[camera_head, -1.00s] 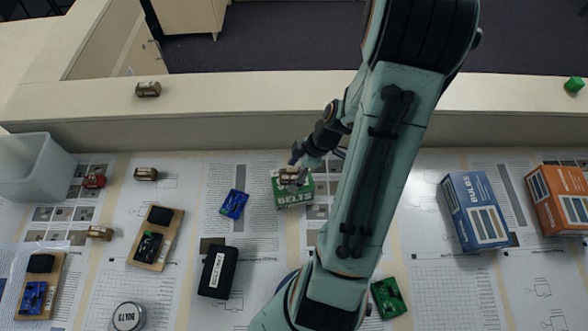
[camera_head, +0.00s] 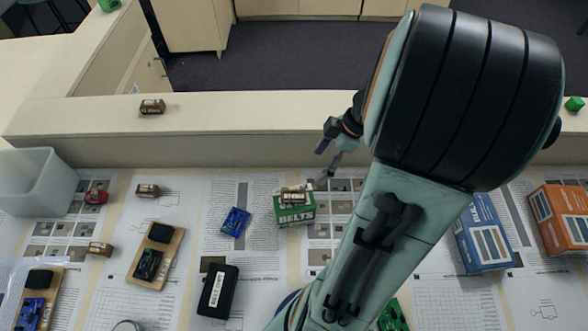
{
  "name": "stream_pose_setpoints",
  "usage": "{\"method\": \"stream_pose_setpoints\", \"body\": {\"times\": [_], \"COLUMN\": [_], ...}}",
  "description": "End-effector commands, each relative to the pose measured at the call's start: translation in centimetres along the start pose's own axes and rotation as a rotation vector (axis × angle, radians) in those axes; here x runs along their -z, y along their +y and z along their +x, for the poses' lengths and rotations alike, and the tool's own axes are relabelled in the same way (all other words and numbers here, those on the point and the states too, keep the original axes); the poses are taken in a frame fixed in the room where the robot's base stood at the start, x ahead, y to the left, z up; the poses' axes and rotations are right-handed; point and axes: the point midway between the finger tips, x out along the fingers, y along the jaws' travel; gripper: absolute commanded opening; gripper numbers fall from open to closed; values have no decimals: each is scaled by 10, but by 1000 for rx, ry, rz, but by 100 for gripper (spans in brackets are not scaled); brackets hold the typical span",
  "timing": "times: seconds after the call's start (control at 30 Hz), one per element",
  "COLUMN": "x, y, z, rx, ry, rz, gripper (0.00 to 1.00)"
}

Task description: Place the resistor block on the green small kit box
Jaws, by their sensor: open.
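The green small kit box (camera_head: 295,215), marked BELTS, stands on the papered table near the middle. A brown resistor block (camera_head: 293,196) lies on top of it. My gripper (camera_head: 322,163) is open and empty, up and to the right of the box, apart from the block. Similar brown blocks lie on the back ledge (camera_head: 152,107) and on the left of the table, one at the back (camera_head: 148,190) and one nearer (camera_head: 100,249).
A clear bin (camera_head: 38,182) and a red block (camera_head: 96,197) are at the left. A blue board (camera_head: 235,222), a black case (camera_head: 217,291) and a wooden board (camera_head: 157,255) lie left of centre. Blue (camera_head: 484,235) and orange (camera_head: 562,218) boxes stand right.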

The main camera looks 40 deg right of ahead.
Motion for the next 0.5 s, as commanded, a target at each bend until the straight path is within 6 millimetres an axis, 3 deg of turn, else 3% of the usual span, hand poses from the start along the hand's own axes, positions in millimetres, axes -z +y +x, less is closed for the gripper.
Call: {"method": "stream_pose_setpoints", "body": {"times": [0.17, 0.27, 0.37, 0.5], "x": [6, 30, 69, 110], "y": [-2, -13, -40, -98], "z": [0, 2, 6, 8], "rx": [8, 38, 71, 61], "ry": [-8, -46, -123, -248], "rz": [7, 52, 149, 336], "gripper": [58, 58, 58, 58]}}
